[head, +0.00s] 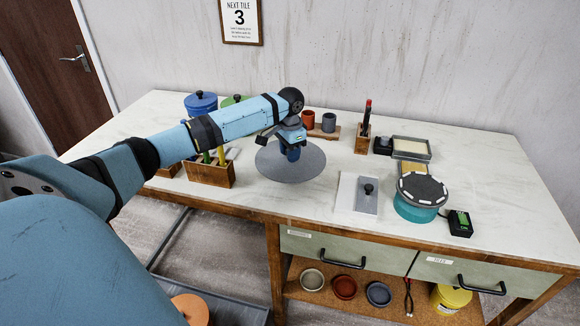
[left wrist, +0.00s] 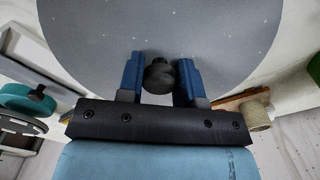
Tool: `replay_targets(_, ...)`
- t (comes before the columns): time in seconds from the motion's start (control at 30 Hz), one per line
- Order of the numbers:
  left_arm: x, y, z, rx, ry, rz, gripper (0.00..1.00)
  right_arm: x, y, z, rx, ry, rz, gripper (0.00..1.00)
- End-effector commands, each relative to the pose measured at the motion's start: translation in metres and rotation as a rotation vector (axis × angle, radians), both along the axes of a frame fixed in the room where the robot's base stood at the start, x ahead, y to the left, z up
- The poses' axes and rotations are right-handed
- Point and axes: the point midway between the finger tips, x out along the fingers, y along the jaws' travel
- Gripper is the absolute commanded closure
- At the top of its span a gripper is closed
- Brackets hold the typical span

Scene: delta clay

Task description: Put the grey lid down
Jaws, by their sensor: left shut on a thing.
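The grey lid (head: 275,170) is a wide, flat, speckled disc over the left-middle part of the worktop. In the left wrist view the lid (left wrist: 105,35) fills the upper middle, with a dark round knob (left wrist: 159,76) standing up from it. My left gripper (head: 292,154) is above the middle of the lid, pointing down. In the left wrist view its blue fingers (left wrist: 160,78) are shut on the knob, one on each side. The lid looks about level. I cannot tell whether its underside touches the worktop. My right gripper is not in view.
A wooden tool box (head: 209,174) stands just left of the lid, with blue (head: 201,103) and green canisters behind. Cups (head: 329,122) stand behind it on a board. Right are a white board (head: 346,194) with a knobbed grey block and a teal turntable (head: 414,210). Worktop in front is narrow.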

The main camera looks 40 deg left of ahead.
Motion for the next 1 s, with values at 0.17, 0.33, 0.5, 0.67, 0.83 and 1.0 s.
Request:
replay_targets(0.17, -0.001, -0.001, -0.026, -0.001, 0.004, 0.000, 0.93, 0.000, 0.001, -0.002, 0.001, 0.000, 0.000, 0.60)
replay_targets(0.33, 0.000, 0.000, -0.052, 0.000, 0.001, 0.001, 0.93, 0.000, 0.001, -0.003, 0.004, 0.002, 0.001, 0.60)
replay_targets(0.5, 0.000, 0.000, -0.054, 0.001, 0.000, 0.000, 0.93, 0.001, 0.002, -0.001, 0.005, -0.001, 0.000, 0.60)
replay_targets(0.67, 0.000, 0.000, -0.055, 0.000, 0.001, 0.000, 0.93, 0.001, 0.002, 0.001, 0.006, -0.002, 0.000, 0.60)
replay_targets(0.83, 0.000, 0.000, -0.057, 0.000, 0.001, 0.000, 0.42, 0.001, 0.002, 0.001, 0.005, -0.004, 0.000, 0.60)
replay_targets(1.0, 0.000, 0.000, -0.057, 0.000, 0.001, 0.000, 0.42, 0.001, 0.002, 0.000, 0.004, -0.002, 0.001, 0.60)
